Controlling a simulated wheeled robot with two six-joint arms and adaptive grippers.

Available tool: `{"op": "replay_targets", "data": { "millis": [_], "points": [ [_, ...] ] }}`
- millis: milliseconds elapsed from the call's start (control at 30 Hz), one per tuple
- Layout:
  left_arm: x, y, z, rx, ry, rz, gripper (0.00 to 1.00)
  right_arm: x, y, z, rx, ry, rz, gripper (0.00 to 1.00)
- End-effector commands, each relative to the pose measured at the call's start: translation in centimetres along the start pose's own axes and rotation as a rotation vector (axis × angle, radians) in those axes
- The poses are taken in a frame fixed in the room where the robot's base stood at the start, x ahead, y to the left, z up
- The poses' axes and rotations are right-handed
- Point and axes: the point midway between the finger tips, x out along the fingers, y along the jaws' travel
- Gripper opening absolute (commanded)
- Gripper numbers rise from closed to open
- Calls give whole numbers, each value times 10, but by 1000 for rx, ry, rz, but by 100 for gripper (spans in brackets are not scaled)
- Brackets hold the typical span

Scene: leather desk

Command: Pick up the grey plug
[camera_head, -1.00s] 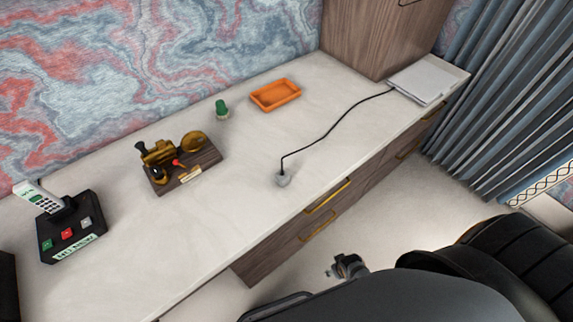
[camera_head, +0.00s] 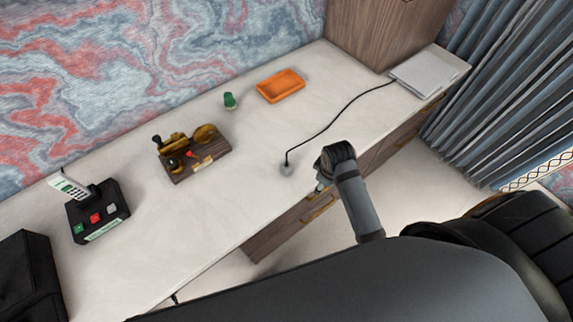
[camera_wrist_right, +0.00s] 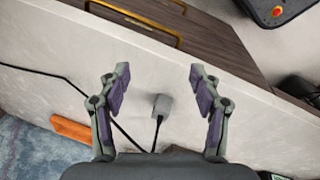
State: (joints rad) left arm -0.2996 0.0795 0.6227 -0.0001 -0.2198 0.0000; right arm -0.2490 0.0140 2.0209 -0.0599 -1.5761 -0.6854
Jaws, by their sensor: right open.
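The grey plug (camera_head: 286,169) lies on the pale desk top near its front edge, with a black cord running from it. In the right wrist view the plug (camera_wrist_right: 162,104) sits between and beyond my spread fingers, its cord leading down in the picture. My right gripper (camera_wrist_right: 158,82) is open and empty, and neither finger touches the plug. In the head view my right gripper (camera_head: 320,187) is at the desk's front edge, right of the plug; its fingers are mostly hidden by the wrist. My left gripper is not in view.
The cord runs to a flat grey-white box (camera_head: 423,74) at the back right. An orange tray (camera_head: 281,86), a green-topped piece (camera_head: 229,100), a brass device on a wooden base (camera_head: 196,155) and a phone on a black base (camera_head: 98,211) stand on the desk. Clear desk surrounds the plug.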

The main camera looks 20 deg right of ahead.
Motion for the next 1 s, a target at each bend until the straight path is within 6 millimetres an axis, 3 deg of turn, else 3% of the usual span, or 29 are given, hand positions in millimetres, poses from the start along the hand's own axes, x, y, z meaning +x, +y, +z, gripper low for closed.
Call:
{"op": "replay_targets", "data": {
  "millis": [167,400,500,733,1000],
  "points": [
    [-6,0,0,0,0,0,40,-5,13,-44,-362,-16,-57,64],
    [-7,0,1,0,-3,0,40,-8,19,-123,-1029,6,-179,64],
    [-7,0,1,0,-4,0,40,-11,18,-142,-1209,19,-210,64],
    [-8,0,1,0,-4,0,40,-10,17,-150,-1303,27,-227,64],
    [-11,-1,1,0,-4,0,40,32,9,-144,-1301,25,-226,64]
  ]
}}
